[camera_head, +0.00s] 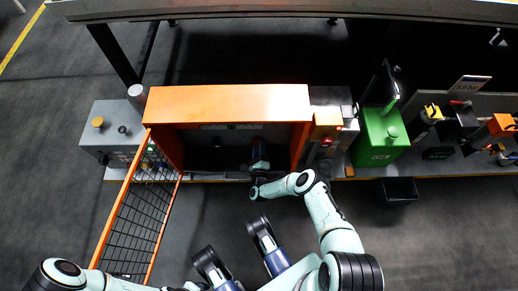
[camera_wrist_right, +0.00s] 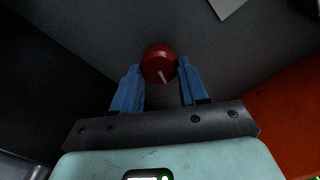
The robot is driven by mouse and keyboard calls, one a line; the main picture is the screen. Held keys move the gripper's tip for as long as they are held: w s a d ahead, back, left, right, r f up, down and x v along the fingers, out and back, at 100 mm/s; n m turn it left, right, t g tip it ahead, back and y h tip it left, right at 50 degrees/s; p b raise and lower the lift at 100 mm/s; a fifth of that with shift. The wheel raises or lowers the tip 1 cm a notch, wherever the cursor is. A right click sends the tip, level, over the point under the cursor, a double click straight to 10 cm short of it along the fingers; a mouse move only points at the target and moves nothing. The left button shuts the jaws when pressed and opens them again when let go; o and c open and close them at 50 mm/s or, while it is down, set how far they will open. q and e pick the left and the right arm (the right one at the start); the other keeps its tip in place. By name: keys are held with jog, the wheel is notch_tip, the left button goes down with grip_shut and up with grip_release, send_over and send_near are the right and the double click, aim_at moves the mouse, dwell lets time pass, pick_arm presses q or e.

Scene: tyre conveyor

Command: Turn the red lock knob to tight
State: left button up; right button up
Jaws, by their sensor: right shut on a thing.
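The red lock knob (camera_wrist_right: 159,64) shows in the right wrist view, round with a pale line on its face, against a grey surface. It sits between the blue fingers of my right gripper (camera_wrist_right: 162,88), which is shut on it. In the head view, my right gripper (camera_head: 258,166) reaches into the open front of the orange cabinet (camera_head: 230,101); the knob cannot be made out there. My left arm comes in at the lower left, and its gripper is not clearly in view.
A black mesh door with an orange frame (camera_head: 108,229) stands open at the left of the cabinet. A grey box with a yellow knob (camera_head: 108,136) is farther left. A green box (camera_head: 377,139) and a black bin (camera_head: 399,190) are on the right. Dark floor lies in front.

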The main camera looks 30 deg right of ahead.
jog(key=m, duration=0.6)
jog(key=shift+w+m, duration=0.1)
jog(key=shift+m, duration=0.2)
jog(key=m, duration=0.5)
jog(key=shift+w+a+m, duration=0.1)
jog(key=shift+m, duration=0.2)
jog(key=o, duration=1.1)
jog(key=shift+c, duration=0.2)
jog(key=shift+a+f, duration=0.1)
